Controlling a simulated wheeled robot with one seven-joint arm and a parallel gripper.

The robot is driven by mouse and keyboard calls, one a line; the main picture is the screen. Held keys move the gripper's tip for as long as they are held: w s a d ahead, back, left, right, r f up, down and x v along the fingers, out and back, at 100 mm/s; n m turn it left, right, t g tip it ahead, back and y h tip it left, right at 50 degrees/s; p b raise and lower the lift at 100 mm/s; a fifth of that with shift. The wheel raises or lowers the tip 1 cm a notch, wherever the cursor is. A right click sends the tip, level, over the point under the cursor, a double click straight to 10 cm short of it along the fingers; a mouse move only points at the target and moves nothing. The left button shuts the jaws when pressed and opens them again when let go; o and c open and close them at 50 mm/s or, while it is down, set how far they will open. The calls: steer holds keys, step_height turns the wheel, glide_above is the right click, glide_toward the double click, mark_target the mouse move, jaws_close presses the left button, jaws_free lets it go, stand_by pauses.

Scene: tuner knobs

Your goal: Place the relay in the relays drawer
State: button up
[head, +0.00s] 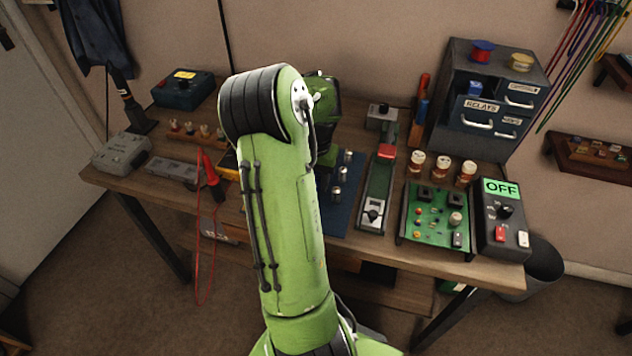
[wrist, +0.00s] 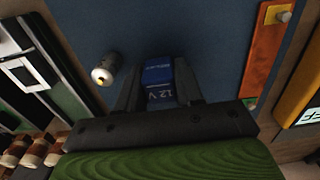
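In the wrist view the blue relay (wrist: 158,76), marked "12 V", sits between the two dark fingers of my gripper (wrist: 159,88). The fingers lie against both its sides, with no clear gap. The dark blue mat is behind it; I cannot tell whether it touches the mat. In the head view my green arm hides the gripper and this relay. The relays drawer (head: 478,121), labelled "RELAYS", is in the grey cabinet at the back right. It appears pulled out, with a blue block (head: 474,88) showing at its top.
The cabinet (head: 456,60) carries a red spool (head: 482,50) and a yellow spool (head: 520,62). Brown-and-white jars (head: 442,166), a green circuit board (head: 432,215) and a box reading "OFF" (head: 504,220) stand before it. Small metal cylinders (head: 337,193) stand on the blue mat (head: 348,215).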

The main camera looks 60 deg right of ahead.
mark_target(316, 175)
steer(key=shift+c, duration=0.9)
step_height(316, 175, up, 10)
steer(key=p, duration=0.4)
